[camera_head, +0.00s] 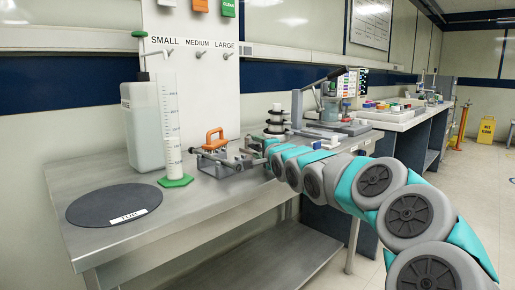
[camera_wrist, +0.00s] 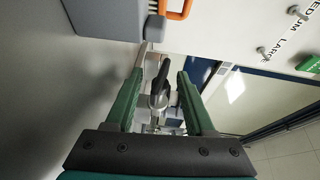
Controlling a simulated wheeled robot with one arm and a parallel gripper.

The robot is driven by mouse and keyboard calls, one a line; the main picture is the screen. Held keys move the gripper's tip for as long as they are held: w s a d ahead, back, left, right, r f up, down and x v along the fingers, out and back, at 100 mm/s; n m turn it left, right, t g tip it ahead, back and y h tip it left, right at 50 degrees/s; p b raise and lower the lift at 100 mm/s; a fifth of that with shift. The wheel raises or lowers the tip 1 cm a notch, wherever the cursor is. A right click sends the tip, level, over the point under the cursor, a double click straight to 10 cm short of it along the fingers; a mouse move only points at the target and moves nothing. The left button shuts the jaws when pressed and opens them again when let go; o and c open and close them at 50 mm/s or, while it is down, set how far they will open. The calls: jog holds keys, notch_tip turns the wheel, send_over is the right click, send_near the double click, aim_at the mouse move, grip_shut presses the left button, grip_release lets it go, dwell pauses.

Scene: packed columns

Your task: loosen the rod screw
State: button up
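My gripper (camera_wrist: 159,75) is open, its two green fingers apart in the wrist view. Between them shows a dark lever-like part (camera_wrist: 161,78) with a rounded grey end below it; it may be the rod screw, but I cannot tell for sure. I see no finger clearly touching it. In the head view my gripper (camera_head: 264,148) is at the small metal clamp fixture (camera_head: 228,160) on the bench, at that fixture's right side. The fingertips and the screw are too small to make out there.
An orange handle (camera_head: 214,139) stands by the fixture; it also shows in the wrist view (camera_wrist: 178,10), beside a grey block (camera_wrist: 105,18). A graduated cylinder (camera_head: 171,125), a jug (camera_head: 143,125) and a dark round mat (camera_head: 105,205) are left. A stacked column (camera_head: 276,120) stands behind my gripper.

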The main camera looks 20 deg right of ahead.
grip_shut()
jog(key=shift+g, duration=0.4)
dwell(0.4)
jog(key=shift+n+g+b, duration=0.4)
jog(key=shift+g, duration=0.3)
jog(key=g, duration=0.2)
jog(key=shift+r+n+g, duration=0.15)
jog(key=shift+n+g, duration=0.15)
jog(key=shift+n, duration=0.1)
jog(key=shift+n+g+h+p, duration=0.5)
jog(key=shift+g+h+p, duration=0.3)
jog(key=shift+g, duration=1.8)
